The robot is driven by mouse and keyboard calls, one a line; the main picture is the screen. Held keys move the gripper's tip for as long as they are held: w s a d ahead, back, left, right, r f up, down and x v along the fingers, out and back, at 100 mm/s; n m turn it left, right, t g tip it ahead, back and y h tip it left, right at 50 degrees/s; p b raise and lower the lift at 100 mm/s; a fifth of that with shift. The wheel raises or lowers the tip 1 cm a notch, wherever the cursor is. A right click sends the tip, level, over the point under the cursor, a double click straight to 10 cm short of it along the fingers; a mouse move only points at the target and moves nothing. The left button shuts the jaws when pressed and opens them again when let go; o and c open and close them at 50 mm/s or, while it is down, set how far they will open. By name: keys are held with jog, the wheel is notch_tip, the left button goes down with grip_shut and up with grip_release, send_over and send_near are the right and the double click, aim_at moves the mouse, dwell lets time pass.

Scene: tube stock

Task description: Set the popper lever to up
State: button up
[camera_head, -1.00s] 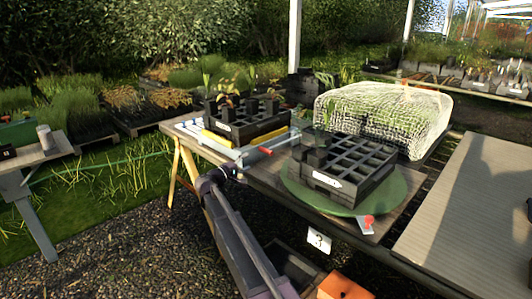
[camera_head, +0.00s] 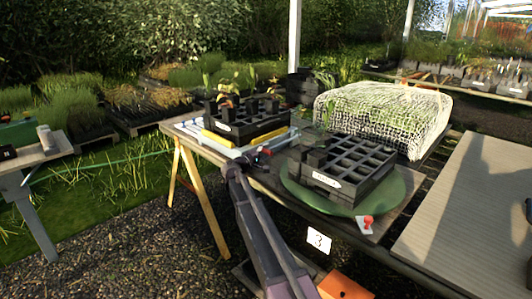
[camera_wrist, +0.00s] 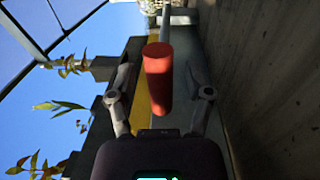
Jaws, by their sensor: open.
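The popper lever's red handle (camera_wrist: 158,80) fills the middle of the wrist view, with a pale metal rod behind it. My gripper (camera_wrist: 160,92) is open, one finger on each side of the handle, with visible gaps; contact is not clear. The popper's pale frame (camera_head: 222,148) lies under a black cell tray (camera_head: 226,130) with seedlings and a yellow strip.
A second black cell tray (camera_head: 330,182) stands on a green round turntable (camera_head: 391,203) just right of my gripper. A red knob (camera_head: 367,221) is at the front edge. A net-covered mound (camera_head: 380,115) is behind. Gravel is open at front left.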

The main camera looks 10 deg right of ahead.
grip_shut()
jog(key=shift+d+r, duration=0.1)
dwell(0.3)
